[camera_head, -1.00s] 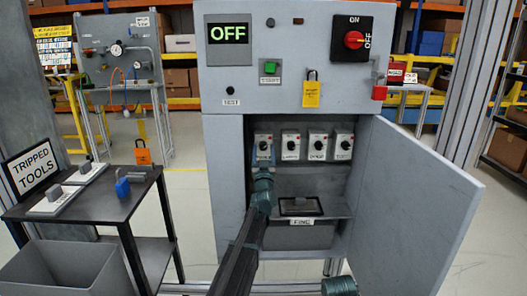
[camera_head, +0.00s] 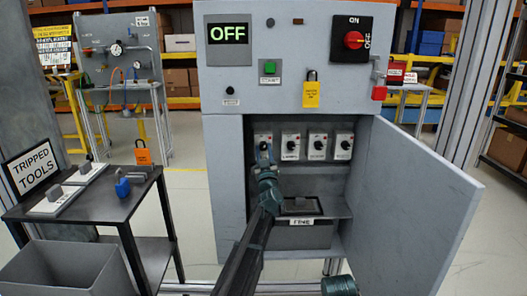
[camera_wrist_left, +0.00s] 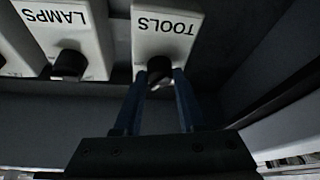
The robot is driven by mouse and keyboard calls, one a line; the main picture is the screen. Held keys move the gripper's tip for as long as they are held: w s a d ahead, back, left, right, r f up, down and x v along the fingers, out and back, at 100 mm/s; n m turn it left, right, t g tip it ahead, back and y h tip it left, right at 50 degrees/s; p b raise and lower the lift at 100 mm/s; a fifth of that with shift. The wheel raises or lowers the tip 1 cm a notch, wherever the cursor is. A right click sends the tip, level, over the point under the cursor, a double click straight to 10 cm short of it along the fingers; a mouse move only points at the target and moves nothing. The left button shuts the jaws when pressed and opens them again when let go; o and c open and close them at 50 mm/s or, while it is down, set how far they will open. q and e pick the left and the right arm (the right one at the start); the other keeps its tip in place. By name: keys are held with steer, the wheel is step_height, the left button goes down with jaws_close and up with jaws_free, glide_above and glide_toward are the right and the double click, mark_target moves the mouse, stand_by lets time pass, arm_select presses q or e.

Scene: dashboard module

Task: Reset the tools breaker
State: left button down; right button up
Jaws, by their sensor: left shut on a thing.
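The tools breaker (camera_head: 263,137) is the leftmost white breaker in the row inside the open grey cabinet. In the left wrist view its white face (camera_wrist_left: 165,35) reads TOOLS upside down, with a dark round knob (camera_wrist_left: 159,66) at its edge. My left gripper (camera_head: 264,157) reaches into the cabinet and covers the lower part of this breaker. In the left wrist view its two blue fingers (camera_wrist_left: 160,83) are shut on the knob, one on each side. The knob's exact angle is hard to tell.
More breakers, including lamps (camera_head: 290,145), stand close to the right. A bin (camera_head: 300,232) sits below them. The cabinet door (camera_head: 415,205) hangs open at right. A dark table (camera_head: 110,205) marked TRIPPED TOOLS stands left. The display (camera_head: 229,34) reads OFF.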

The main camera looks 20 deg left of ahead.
arm_select(q)
steer(key=n+g+y, duration=0.1)
steer(key=n, duration=0.1)
steer(key=n+y+p, duration=0.1)
steer(key=n, duration=0.1)
steer(key=shift+d+r+n+g, duration=0.1)
steer(key=shift+r+n+g, duration=0.05)
steer(key=shift+n+g, duration=0.25)
steer(key=shift+n+g+y+p, duration=0.6)
steer(key=shift+n, duration=1.3)
steer(key=shift+c, duration=2.4)
jaws_free()
steer(key=shift+d, duration=0.1)
steer(key=b+v, duration=0.3)
steer(key=v, duration=1)
steer(key=shift+s+d+b, duration=0.2)
steer(key=shift+s+b, duration=0.1)
